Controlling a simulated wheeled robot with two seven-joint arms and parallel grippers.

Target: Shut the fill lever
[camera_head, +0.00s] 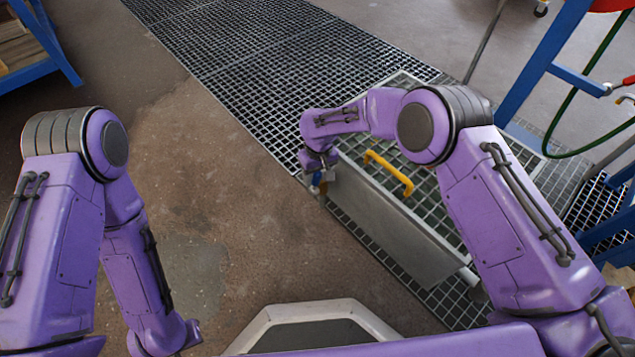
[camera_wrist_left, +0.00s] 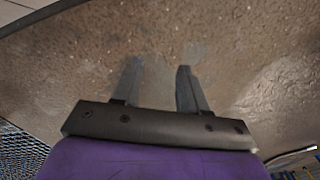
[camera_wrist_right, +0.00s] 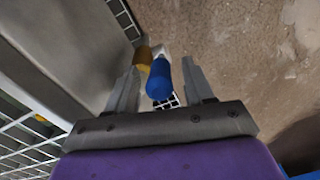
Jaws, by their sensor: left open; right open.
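A blue, round-ended grip (camera_wrist_right: 159,82), which looks like a lever handle, lies between the parted fingers of my right gripper (camera_wrist_right: 158,67). A yellow piece (camera_wrist_right: 143,58) is just beyond it, by the left finger. In the head view my right gripper (camera_head: 318,187) is at the left end of a grey metal panel (camera_head: 395,225), with a bit of blue showing. I cannot tell whether the fingers touch the grip. Which part is the fill lever is not certain. My left gripper (camera_wrist_left: 160,80) is open and empty above the bare floor; the head view does not show its fingers.
A yellow bar handle (camera_head: 388,172) stands up behind the panel's top edge. Metal grating (camera_head: 230,45) runs across the floor. A blue frame (camera_head: 545,60) with a green hose (camera_head: 585,90) is at right, another blue frame (camera_head: 45,40) at upper left. The brown floor (camera_head: 215,210) is clear.

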